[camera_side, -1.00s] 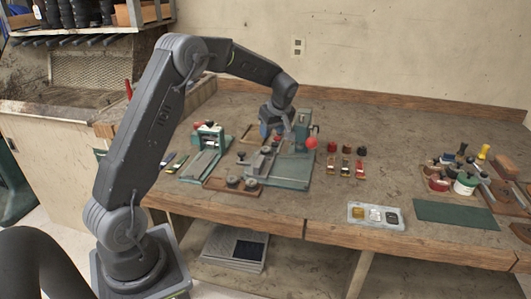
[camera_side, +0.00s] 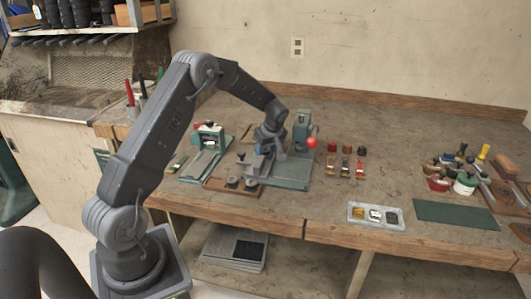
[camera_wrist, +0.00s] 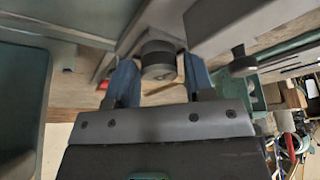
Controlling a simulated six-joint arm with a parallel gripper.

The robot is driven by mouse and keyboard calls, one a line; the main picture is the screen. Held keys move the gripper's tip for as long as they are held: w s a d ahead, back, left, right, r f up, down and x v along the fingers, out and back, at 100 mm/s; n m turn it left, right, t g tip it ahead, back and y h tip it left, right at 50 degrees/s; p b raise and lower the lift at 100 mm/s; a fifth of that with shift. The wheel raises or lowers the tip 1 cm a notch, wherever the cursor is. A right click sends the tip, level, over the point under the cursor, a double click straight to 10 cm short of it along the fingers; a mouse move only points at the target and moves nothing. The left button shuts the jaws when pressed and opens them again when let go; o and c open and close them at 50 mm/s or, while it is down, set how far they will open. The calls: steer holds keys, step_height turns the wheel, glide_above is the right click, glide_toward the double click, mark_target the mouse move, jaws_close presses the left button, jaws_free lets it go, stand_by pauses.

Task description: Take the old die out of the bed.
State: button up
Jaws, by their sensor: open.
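The green sole stitcher (camera_side: 302,128), with a red ball knob (camera_side: 312,143), stands on the bench. Its flat green base (camera_side: 292,180) lies in front, with grey metal parts on its left half. My gripper (camera_side: 262,152) is low over these grey parts, tilted down. In the wrist view my gripper (camera_wrist: 158,66) is open, its two blue fingers on either side of a short dark round knob (camera_wrist: 157,52) on a grey part. The knob seems to be on the die in the bed, but I cannot tell for sure. Contact with it is not visible.
A second green machine (camera_side: 205,150) stands to the left. A wooden board with dark round pieces (camera_side: 232,182) lies in front. A grey tray (camera_side: 352,221) with small pieces and a dark green mat (camera_side: 456,213) are to the right. Small coloured items stand behind the tray.

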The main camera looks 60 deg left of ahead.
steer(key=shift+c, duration=0.4)
steer(key=c, duration=0.7)
steer(key=shift+r, duration=0.15)
